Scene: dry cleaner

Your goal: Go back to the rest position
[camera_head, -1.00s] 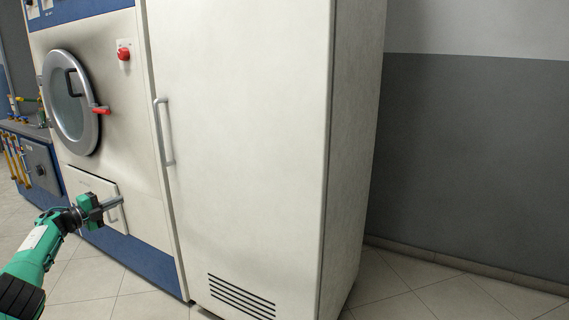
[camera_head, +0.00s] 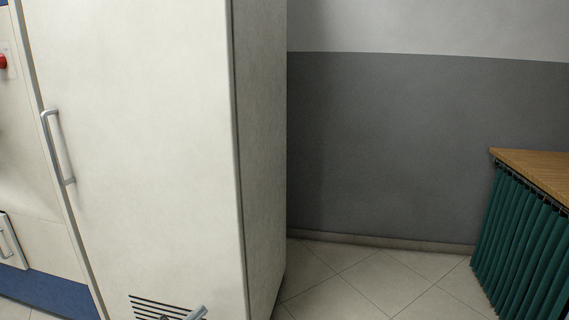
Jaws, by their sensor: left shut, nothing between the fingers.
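The tip of my left gripper (camera_head: 197,314) shows at the bottom edge of the head view, in front of the vent slots of the tall white cabinet. Only a small grey end of it is in the picture; it looks shut and holds nothing. The rest of my left arm is below the frame. My right gripper is not in view.
The tall white cabinet (camera_head: 150,130) with a vertical handle (camera_head: 58,148) fills the left half. A grey wall (camera_head: 390,150) stands behind. A wooden-topped counter (camera_head: 540,168) with a green curtain (camera_head: 520,245) is at right. The tiled floor (camera_head: 370,280) between is clear.

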